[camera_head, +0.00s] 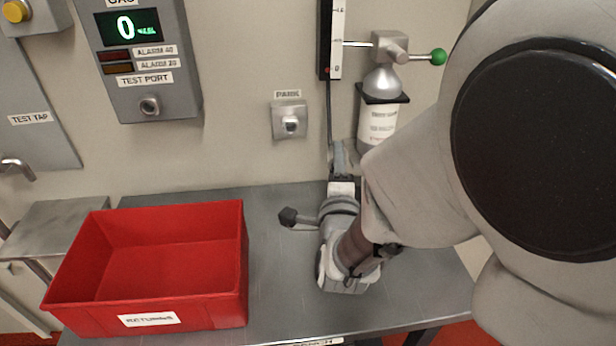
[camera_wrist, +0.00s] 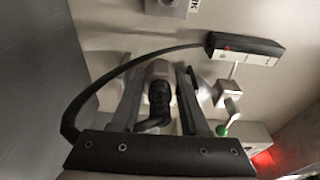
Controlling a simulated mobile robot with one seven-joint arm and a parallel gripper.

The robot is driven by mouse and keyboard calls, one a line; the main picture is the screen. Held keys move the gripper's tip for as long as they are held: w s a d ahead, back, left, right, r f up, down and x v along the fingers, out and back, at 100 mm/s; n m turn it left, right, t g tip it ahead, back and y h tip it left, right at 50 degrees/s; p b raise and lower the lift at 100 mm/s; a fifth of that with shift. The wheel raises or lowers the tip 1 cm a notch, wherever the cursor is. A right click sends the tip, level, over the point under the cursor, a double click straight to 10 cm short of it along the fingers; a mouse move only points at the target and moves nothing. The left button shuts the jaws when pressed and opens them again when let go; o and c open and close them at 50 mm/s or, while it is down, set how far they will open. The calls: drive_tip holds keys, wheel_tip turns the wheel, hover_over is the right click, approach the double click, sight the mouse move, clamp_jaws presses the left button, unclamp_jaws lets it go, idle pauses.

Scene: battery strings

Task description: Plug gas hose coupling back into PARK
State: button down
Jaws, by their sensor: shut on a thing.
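The PARK socket (camera_head: 290,122) is a small grey wall block with a round silver port, under its PARK label. It shows partly at the top edge of the wrist view (camera_wrist: 166,6). My gripper (camera_head: 346,158) is in front of the wall, lower and to the right of PARK, apart from it. In the wrist view its fingers (camera_wrist: 159,76) are shut on the gas hose coupling (camera_wrist: 159,98), a grey body with a dark ribbed sleeve. The black hose (camera_wrist: 118,72) loops left from the flow tube. The coupling is not clear in the head view.
A test gas cylinder (camera_head: 378,122) with a green-knobbed valve stands close behind my gripper. A flow tube (camera_head: 332,40) hangs above. A red RETURNS bin (camera_head: 150,305) sits left on the grey bench (camera_head: 275,285). The gas panel (camera_head: 140,65) with TEST PORT is left of PARK.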

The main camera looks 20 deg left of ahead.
drive_tip(key=s+a+n+g+y+b, duration=0.1)
drive_tip(key=s+a+n+y, duration=0.1)
drive_tip(key=a, duration=0.4)
drive_tip(key=s+y, duration=0.1)
drive_tip(key=s, duration=0.1)
drive_tip(key=shift+s+r+b, duration=0.25)
drive_tip(key=shift+s+b, duration=0.05)
drive_tip(key=shift+s, duration=0.05)
drive_tip(key=shift+f+b, duration=0.15)
drive_tip(key=shift+b, duration=0.55)
drive_tip(key=shift+b+x, duration=1)
drive_tip(key=shift+x, duration=1.95)
drive_tip(key=shift+b, duration=1.55)
drive_tip(key=shift+b+x, duration=0.85)
drive_tip(key=shift+x, duration=0.95)
drive_tip(key=shift+c, duration=1.6)
unclamp_jaws()
